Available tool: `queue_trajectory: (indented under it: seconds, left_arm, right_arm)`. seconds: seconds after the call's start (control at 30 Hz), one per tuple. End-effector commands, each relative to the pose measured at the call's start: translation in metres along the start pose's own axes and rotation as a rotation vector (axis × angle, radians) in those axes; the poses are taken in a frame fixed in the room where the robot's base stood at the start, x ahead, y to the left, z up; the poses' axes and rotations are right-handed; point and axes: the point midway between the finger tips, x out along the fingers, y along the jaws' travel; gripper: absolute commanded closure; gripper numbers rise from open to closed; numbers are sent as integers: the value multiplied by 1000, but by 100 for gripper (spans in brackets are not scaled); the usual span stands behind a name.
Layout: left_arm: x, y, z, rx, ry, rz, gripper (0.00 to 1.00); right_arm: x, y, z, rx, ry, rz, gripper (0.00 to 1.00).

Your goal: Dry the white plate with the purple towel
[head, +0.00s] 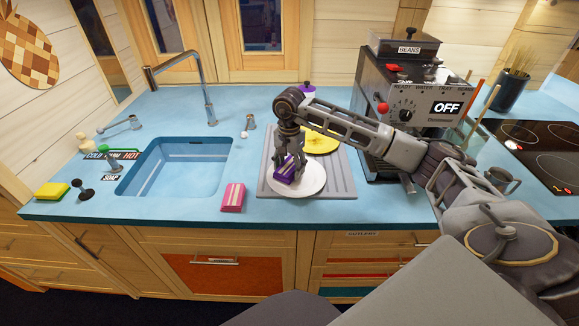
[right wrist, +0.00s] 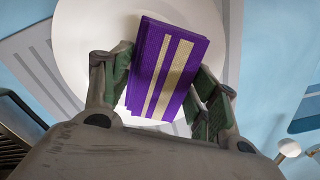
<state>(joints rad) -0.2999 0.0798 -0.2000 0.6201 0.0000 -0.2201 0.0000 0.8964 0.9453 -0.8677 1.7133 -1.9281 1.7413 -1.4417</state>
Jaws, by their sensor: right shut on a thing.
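The white plate (head: 314,181) lies on the grey drying mat right of the sink, and it fills the upper part of the right wrist view (right wrist: 82,38). The folded purple towel (right wrist: 168,70) has pale stripes. My right gripper (head: 290,165) is shut on the towel (head: 285,174) and holds it over the plate's left part in the head view. I cannot tell for sure whether the towel touches the plate. In the right wrist view, the fingers (right wrist: 163,92) grip the towel from both sides. My left gripper is not in view.
A yellow plate (head: 322,141) lies behind on the drying mat (head: 343,187). A pink striped towel (head: 233,197) lies between sink (head: 172,167) and mat. A yellow sponge (head: 51,190) is far left.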

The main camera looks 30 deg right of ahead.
Motion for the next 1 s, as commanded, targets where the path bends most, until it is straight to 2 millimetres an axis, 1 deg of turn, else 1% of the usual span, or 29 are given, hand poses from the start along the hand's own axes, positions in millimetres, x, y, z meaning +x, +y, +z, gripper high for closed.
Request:
queue_trajectory:
  seconds: [0.8, 1.0]
  left_arm:
    - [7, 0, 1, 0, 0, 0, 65]
    - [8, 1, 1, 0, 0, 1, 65]
  right_arm:
    - [3, 41, 0, 1, 0, 1, 59]
    - [3, 43, 0, 0, -1, 1, 59]
